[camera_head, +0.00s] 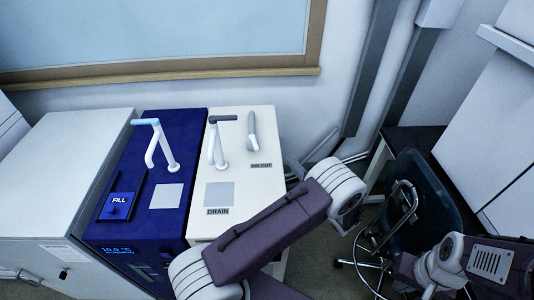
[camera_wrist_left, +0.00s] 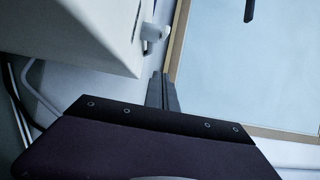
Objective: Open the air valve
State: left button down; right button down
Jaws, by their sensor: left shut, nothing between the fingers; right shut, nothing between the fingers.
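The air valve (camera_head: 251,130) is a pale grey lever on the white unit (camera_head: 230,180), beside the label "AIR OUT" (camera_head: 261,165). Its lever leans upward from its base. In the left wrist view, my left gripper (camera_wrist_left: 162,88) is shut and empty, its dark fingers pointing up the picture. A white box corner is at its upper left, with a small pale fitting (camera_wrist_left: 153,33); I cannot tell if this is the valve. In the head view my left arm runs past the white unit's right side and largely hides its gripper. My right gripper is out of view.
A dark-handled white drain tap (camera_head: 221,135) stands left of the air valve. A blue unit (camera_head: 175,155) with another tap and a "FILL" panel adjoins it. A window (camera_head: 150,35) is behind. A dark chair (camera_head: 430,190) stands at the right.

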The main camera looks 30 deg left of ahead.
aim_at(254, 143)
pick_arm(q)
jog(key=p+x, duration=0.1)
jog(key=x, duration=0.8)
jog(key=shift+a, duration=0.25)
jog(key=a, duration=0.1)
jog(key=s+a+p, duration=0.1)
jog(key=shift+s+a+r+p, duration=0.1)
jog(key=shift+s+a+p, duration=0.2)
jog(key=shift+s+a, duration=0.3)
jog(key=shift+s, duration=0.1)
